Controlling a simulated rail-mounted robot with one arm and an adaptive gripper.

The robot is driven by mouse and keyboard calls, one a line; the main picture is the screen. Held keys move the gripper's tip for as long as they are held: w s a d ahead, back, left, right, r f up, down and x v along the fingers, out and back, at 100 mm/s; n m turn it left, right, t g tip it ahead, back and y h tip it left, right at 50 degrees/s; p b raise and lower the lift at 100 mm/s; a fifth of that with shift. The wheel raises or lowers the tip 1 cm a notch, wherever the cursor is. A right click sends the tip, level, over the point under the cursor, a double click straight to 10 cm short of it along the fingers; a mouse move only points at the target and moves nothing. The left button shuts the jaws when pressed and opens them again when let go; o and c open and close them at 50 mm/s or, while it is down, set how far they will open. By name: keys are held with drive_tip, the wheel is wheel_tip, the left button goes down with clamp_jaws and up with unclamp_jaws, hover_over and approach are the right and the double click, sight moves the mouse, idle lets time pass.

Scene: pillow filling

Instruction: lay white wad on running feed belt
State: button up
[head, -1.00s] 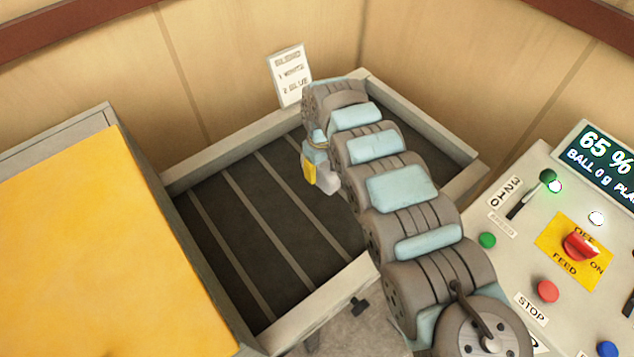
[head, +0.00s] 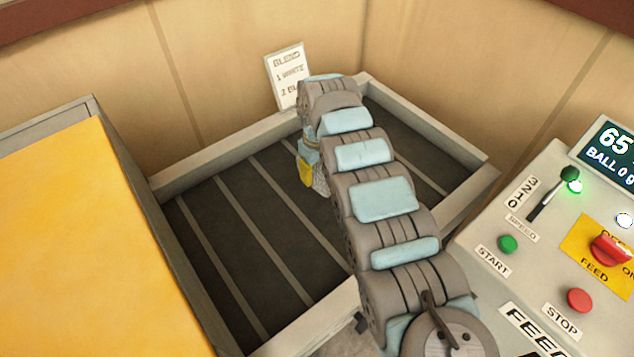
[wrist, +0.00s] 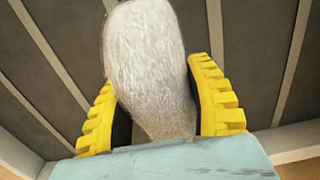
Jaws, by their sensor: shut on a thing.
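The white wad (wrist: 145,60) is a pale fluffy lump between the two yellow finger pads of my gripper (wrist: 164,105) in the wrist view. My gripper is shut on it. In the head view my gripper (head: 308,172) hangs over the belt, with a small part of the wad (head: 321,180) showing beside it. The feed belt (head: 225,235) is dark with pale cross slats inside a grey frame. Whether the wad touches the belt is hard to tell. My arm hides part of the belt's right side.
A yellow-topped block (head: 80,240) stands left of the belt. A control panel (head: 530,250) with a lever, a red FEED switch, START and STOP buttons and a screen stands at the right. A BLEND card (head: 287,77) stands behind the belt. The belt's left part is clear.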

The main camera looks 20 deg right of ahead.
drive_tip(key=shift+w+f+b, duration=0.2)
drive_tip(key=shift+f+b, duration=0.25)
drive_tip(key=shift+f, duration=0.15)
wheel_tip(320, 180, down, 2)
drive_tip(key=shift+f+b, duration=0.1)
drive_tip(key=shift+b, duration=0.65)
drive_tip(key=shift+f, duration=0.6)
drive_tip(key=o, duration=1.2)
drive_tip(key=shift+r, duration=0.1)
drive_tip(key=shift+r, duration=0.5)
wheel_tip(320, 180, up, 12)
drive_tip(key=shift+p, duration=1.2)
